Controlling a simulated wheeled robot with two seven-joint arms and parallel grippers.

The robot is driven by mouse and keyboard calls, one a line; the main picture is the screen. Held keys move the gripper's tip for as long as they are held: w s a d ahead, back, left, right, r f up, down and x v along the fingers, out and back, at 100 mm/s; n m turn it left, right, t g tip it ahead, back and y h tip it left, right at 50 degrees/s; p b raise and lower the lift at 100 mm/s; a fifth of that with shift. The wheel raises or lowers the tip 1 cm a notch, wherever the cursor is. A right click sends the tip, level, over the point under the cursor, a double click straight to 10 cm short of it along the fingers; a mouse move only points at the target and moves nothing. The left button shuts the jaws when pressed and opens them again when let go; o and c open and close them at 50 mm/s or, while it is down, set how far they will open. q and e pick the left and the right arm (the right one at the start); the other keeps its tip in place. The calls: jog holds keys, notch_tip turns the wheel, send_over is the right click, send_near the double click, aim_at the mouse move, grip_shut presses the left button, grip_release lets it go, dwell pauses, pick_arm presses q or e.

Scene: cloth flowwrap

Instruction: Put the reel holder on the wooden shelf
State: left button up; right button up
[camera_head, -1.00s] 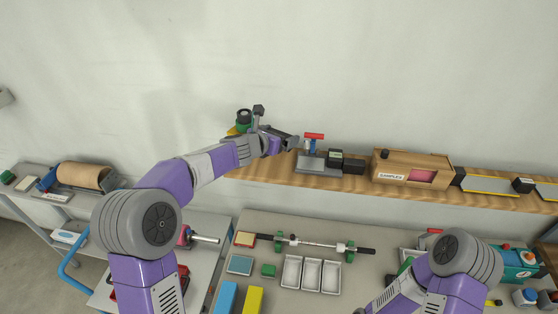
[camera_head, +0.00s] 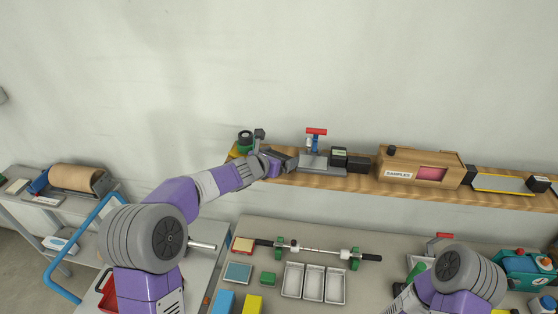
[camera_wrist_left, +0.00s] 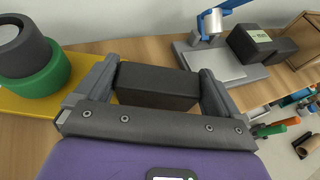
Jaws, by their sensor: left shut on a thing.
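The reel holder (camera_head: 234,151) looks like a yellow plate carrying a green and black round part, with a dark block on it. My left gripper (camera_head: 284,160) is shut on the dark block, over the left end of the wooden shelf (camera_head: 335,181). In the left wrist view the block (camera_wrist_left: 158,85) sits between both fingertips (camera_wrist_left: 158,82). The yellow plate (camera_wrist_left: 28,104) lies at the left there, low over or on the wood; I cannot tell if it touches. My right arm is at the lower right, its gripper out of view.
Right of the holder on the shelf stand a grey device with a red handle (camera_head: 316,131), dark boxes (camera_head: 339,156) and a wooden samples box (camera_head: 418,167). Below are a table with white trays (camera_head: 312,282) and a rod (camera_head: 318,250), and a trolley at the left.

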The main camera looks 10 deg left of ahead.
pick_arm(q)
jog(key=shift+r, duration=0.1)
jog(key=o, duration=0.8)
jog(key=shift+c, duration=0.2)
pick_arm(e)
jog(key=shift+r, duration=0.15)
pick_arm(q)
jog(key=shift+s+a+r, duration=0.15)
jog(key=shift+s, duration=0.15)
pick_arm(e)
jog(key=shift+f, duration=0.2)
pick_arm(q)
jog(key=v, duration=1.1)
jog(key=shift+s, duration=0.15)
pick_arm(e)
jog(key=shift+s, duration=0.1)
